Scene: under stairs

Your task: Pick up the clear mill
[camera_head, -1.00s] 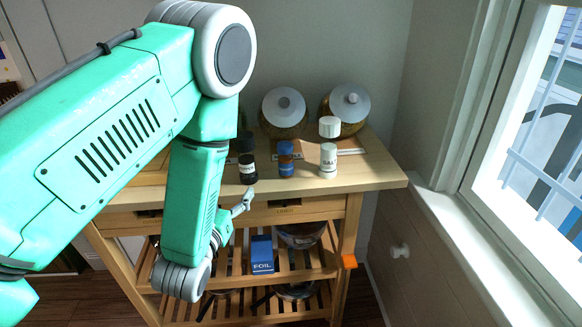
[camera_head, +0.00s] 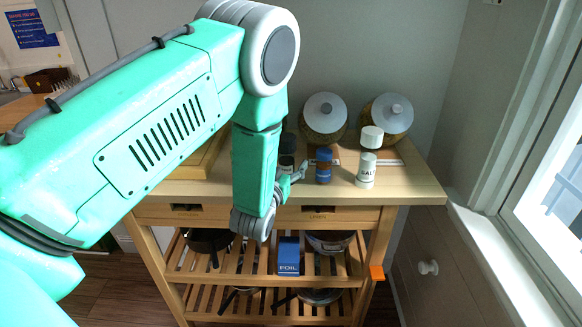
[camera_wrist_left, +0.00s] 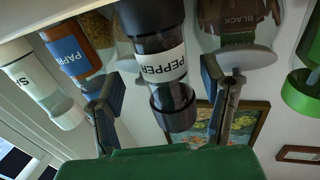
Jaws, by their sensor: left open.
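The clear mill is a see-through cylinder with black ends and a white PEPPER label. In the head view the clear mill (camera_head: 287,146) stands on the wooden cart top, partly hidden behind my left arm. In the left wrist view the clear mill (camera_wrist_left: 163,62) appears tilted, between the two finger pads. My left gripper (camera_head: 295,178) is open at the cart's front edge, just in front of the mill. In the left wrist view my left gripper (camera_wrist_left: 168,92) has one finger on each side of the mill; contact cannot be told. My right gripper is not in view.
A blue-labelled paprika jar (camera_head: 323,165) and a white salt shaker (camera_head: 366,170) stand right of the mill. Two large round lidded jars (camera_head: 325,114) stand behind. A jar labelled BLACK (camera_wrist_left: 236,22) shows beside the mill. A foil box (camera_head: 288,258) sits on the shelf below.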

